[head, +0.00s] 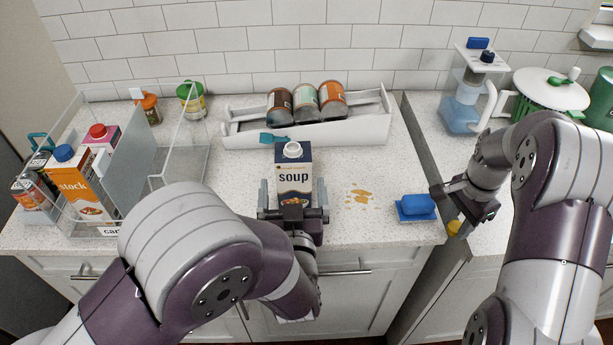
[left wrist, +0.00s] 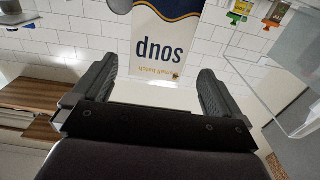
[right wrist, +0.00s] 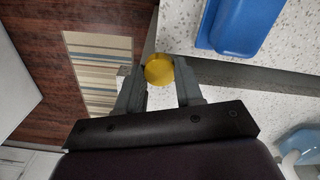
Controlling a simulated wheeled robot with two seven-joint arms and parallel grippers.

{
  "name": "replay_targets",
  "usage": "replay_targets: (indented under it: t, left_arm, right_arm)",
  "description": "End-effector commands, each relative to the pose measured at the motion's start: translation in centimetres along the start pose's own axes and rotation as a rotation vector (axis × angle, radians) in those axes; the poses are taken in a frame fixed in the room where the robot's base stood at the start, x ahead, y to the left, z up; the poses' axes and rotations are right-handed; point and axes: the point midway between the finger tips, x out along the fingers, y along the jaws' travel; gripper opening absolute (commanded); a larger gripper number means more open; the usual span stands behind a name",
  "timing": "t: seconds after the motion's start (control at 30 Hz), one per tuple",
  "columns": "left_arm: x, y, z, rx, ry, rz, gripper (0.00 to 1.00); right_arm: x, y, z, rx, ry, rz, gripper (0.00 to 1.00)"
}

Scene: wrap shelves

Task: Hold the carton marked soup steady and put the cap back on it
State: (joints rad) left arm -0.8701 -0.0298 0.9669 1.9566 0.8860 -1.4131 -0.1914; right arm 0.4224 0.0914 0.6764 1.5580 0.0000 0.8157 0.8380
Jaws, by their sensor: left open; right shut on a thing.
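The soup carton (head: 293,172) stands upright on the counter, dark blue and white, with a bare white spout (head: 292,149) on top. My left gripper (head: 292,191) is open in front of it, its fingers to either side of the carton's lower part. In the left wrist view the carton (left wrist: 165,45) lies beyond the open fingers (left wrist: 157,85). My right gripper (head: 462,222) is shut on a yellow cap (head: 454,228) at the counter's front edge on the right. The cap also shows between the fingertips in the right wrist view (right wrist: 159,70).
A blue sponge (head: 418,204) on a blue tray and an orange-brown spill (head: 361,196) lie right of the carton. A clear bin (head: 110,229) with cartons stands left. A white rack (head: 358,131) with cans stands behind. A grey divider (head: 425,150) splits the counter.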

Motion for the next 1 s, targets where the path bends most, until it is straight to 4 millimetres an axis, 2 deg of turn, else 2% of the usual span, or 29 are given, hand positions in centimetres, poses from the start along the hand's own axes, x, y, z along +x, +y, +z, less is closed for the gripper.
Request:
replay_targets:
  t: [0.1, 0.2, 0.57, 0.8, 1.0]
  left_arm:
    - [1.8, 0.0, -0.1, 0.000, -0.001, -0.002, 1.00]
    - [2.5, 0.0, -0.1, 0.000, 0.000, 0.000, 1.00]
    - [3.0, 0.0, -0.1, 0.000, -0.002, -0.001, 1.00]
    - [6.7, 0.2, -0.3, -0.001, -0.001, -0.001, 1.00]
    - [7.8, 0.3, -0.2, 0.000, -0.001, 0.001, 1.00]
  right_arm:
    - [-0.3, 0.0, 0.0, 0.000, 0.000, 0.000, 0.09]
    - [-0.4, 0.0, 0.0, 0.000, 0.000, 0.000, 0.09]
    - [-0.6, 0.0, 0.0, 0.000, 0.000, 0.000, 0.09]
    - [-1.5, 0.0, 0.0, 0.000, 0.000, 0.000, 0.09]
    - [-1.6, 0.0, 0.0, 0.000, 0.000, 0.000, 0.09]
